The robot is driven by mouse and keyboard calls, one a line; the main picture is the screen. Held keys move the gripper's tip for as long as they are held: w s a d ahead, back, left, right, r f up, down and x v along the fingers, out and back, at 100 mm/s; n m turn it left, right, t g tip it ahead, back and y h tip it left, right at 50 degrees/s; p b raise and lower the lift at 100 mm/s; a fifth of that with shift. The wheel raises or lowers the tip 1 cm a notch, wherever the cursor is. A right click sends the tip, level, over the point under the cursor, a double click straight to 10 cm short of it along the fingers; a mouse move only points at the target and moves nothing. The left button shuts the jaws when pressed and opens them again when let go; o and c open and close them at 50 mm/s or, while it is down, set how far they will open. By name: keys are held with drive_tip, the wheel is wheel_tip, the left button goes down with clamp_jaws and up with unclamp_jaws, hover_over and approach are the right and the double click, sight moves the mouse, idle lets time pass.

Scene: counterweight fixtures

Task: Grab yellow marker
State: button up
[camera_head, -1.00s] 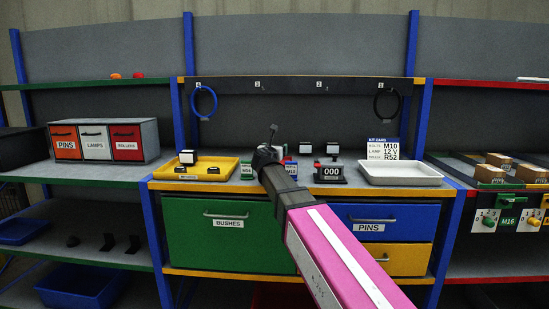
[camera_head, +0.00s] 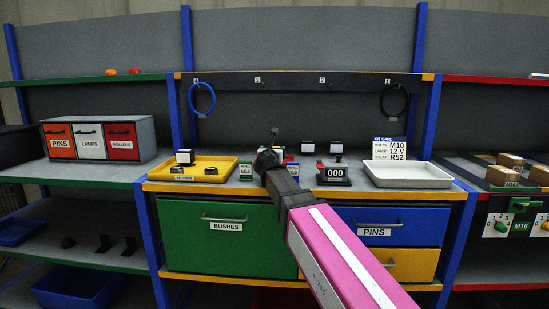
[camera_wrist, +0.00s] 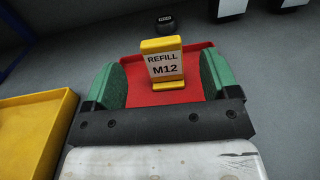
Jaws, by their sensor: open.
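The yellow marker (camera_wrist: 160,45) is a small upright yellow block with a white label reading REFILL M12, in the wrist view. It stands at a red tray-like piece (camera_wrist: 130,66). My gripper (camera_wrist: 163,76) is open, with one green finger pad on each side of the marker and a gap between each pad and the marker. In the head view my gripper (camera_head: 268,160) is over the middle of the workbench and hides the marker.
A yellow tray (camera_head: 228,162) with dark parts is left of my gripper; its edge also shows in the wrist view (camera_wrist: 70,105). A counter reading 000 (camera_head: 333,174) and a white tray (camera_head: 407,182) are to the right. A dark round object (camera_wrist: 166,22) lies beyond the marker.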

drive_tip(key=w, duration=0.5)
drive_tip(key=shift+w+d+r, duration=0.15)
drive_tip(key=shift+w+d, duration=0.1)
drive_tip(key=shift+w, duration=0.1)
drive_tip(key=shift+s, duration=0.1)
drive_tip(key=c, duration=1)
